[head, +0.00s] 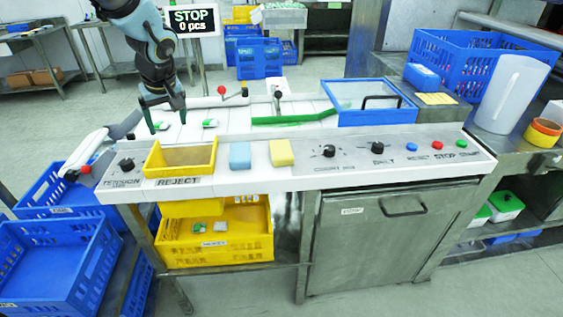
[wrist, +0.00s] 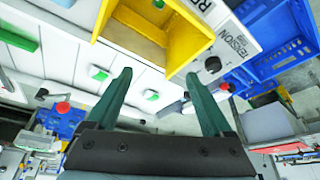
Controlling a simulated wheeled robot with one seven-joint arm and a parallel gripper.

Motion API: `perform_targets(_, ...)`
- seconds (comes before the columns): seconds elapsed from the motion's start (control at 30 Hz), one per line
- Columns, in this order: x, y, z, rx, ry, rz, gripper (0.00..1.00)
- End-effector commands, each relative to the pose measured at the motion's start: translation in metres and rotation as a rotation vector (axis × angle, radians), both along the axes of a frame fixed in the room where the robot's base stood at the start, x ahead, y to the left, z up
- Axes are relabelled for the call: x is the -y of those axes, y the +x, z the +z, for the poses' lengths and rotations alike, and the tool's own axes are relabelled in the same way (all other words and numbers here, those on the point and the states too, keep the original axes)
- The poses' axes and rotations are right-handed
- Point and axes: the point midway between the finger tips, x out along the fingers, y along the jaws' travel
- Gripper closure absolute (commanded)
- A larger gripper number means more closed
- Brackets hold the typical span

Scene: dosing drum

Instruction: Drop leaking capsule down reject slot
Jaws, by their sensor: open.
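Two small green-and-white capsules lie on the white bench top in the head view: one (head: 161,126) under my gripper and one (head: 210,123) to its right. In the wrist view they are the near capsule (wrist: 150,95) and the other capsule (wrist: 98,73). I cannot tell which one leaks. My gripper (head: 168,124) is open and empty, pointing down; its two fingers (wrist: 159,76) stand either side of the near capsule in the picture, not visibly touching it. The yellow reject opening (head: 183,142), above a REJECT label, is set in the bench front, and shows in the wrist view (wrist: 205,35).
A blue sponge (head: 240,156) and a yellow sponge (head: 281,152) stand right of the reject opening. A lower yellow crate (head: 215,255) holds small packs. A blue-framed clear lid (head: 375,117) and red-knobbed lever (head: 222,90) are on the bench. The display (head: 190,21) reads STOP, 0 pcs.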

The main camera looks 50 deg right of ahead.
Motion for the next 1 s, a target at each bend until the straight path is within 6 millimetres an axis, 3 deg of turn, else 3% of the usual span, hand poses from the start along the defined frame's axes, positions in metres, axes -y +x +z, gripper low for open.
perform_targets(0.2,-0.003,-0.016,0.040,0.004,-0.005,-0.001,0.15)
perform_targets(0.43,-0.006,-0.029,0.072,0.002,-0.002,-0.001,0.15)
perform_targets(0.6,-0.007,-0.034,0.081,0.000,-0.001,-0.001,0.15)
perform_targets(1.0,-0.007,-0.034,0.082,-0.001,0.000,-0.001,0.15)
